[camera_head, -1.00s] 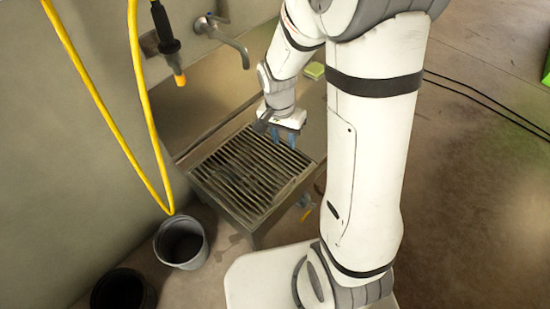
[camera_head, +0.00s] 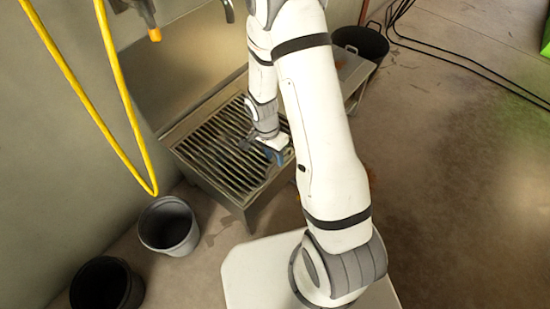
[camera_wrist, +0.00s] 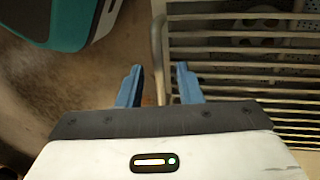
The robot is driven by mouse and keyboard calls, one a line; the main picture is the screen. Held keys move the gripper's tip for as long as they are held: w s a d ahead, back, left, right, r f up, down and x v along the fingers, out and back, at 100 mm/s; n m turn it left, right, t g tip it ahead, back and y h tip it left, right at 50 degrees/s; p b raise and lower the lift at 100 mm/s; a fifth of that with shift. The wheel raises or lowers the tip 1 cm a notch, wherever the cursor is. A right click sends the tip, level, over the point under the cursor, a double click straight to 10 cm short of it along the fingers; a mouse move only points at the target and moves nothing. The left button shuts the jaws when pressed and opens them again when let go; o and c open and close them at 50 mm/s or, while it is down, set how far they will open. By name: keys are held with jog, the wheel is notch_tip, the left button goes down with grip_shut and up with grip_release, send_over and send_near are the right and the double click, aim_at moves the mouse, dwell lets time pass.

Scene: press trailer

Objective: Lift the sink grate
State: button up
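The sink grate (camera_head: 215,165) is a dark metal grid of parallel bars lying flat in the top of a low metal sink (camera_head: 205,180). My gripper (camera_head: 274,152) is at the right side of the grate in the head view. Nothing is seen held. The arm hides part of the sink's right side.
A grey bucket (camera_head: 168,227) and a black bucket (camera_head: 105,287) stand on the floor at the left. A yellow hose (camera_head: 95,95) hangs by the wall. A dark tub (camera_head: 361,45) stands behind the arm. Cables (camera_head: 440,65) lie on the floor, which is otherwise open at right.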

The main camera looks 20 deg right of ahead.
jog(key=shift+f, duration=0.25)
grip_shut()
dwell(0.5)
